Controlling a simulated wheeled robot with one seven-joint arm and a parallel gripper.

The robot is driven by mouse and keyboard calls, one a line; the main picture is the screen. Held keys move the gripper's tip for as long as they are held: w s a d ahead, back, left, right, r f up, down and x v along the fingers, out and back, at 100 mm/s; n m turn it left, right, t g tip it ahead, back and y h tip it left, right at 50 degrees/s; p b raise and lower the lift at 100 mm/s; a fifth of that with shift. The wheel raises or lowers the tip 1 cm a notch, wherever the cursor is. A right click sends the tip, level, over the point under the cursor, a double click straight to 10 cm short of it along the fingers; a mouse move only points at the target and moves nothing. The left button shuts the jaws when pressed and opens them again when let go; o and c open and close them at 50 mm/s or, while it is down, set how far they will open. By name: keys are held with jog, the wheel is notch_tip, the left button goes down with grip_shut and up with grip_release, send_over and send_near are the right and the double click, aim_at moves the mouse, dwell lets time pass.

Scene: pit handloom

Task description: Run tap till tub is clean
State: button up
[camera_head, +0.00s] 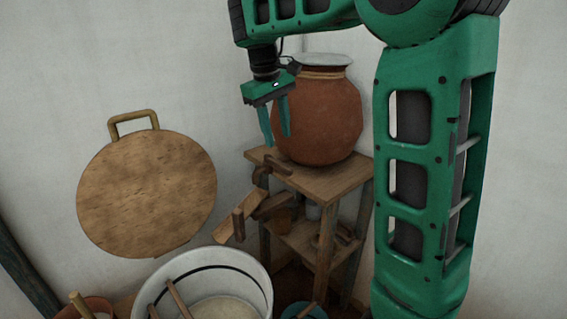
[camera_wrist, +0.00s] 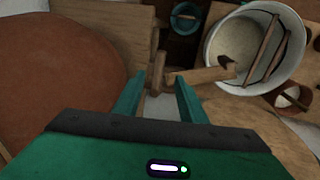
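The white tub (camera_head: 250,281) stands low at the bottom of the head view, with a dark line inside its wall and a pale beige bottom; it also shows in the wrist view (camera_wrist: 222,40). Sticks cross it. A wooden spout-like piece (camera_head: 238,218), which seems to be the tap, juts from the stand above the tub; it also shows in the wrist view (camera_wrist: 197,75). No running water is visible. My gripper (camera_head: 278,142) is open and empty, in front of the clay pot and above the spout. Its two fingers stand apart in the wrist view (camera_wrist: 160,80).
A large clay pot (camera_head: 318,118) with a pale top stands on a wooden stand (camera_head: 330,183), close beside my gripper. A round wooden board (camera_head: 147,193) with a handle is against the wall. A blue vessel (camera_wrist: 185,20) and smaller containers sit low near the tub.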

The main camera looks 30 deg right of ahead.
aim_at(284, 165)
jog(key=f, duration=0.3)
jog(key=d+f, duration=0.1)
jog(key=f, duration=0.2)
jog(key=d+f, duration=0.1)
jog(key=f, duration=0.3)
jog(key=shift+w, duration=0.15)
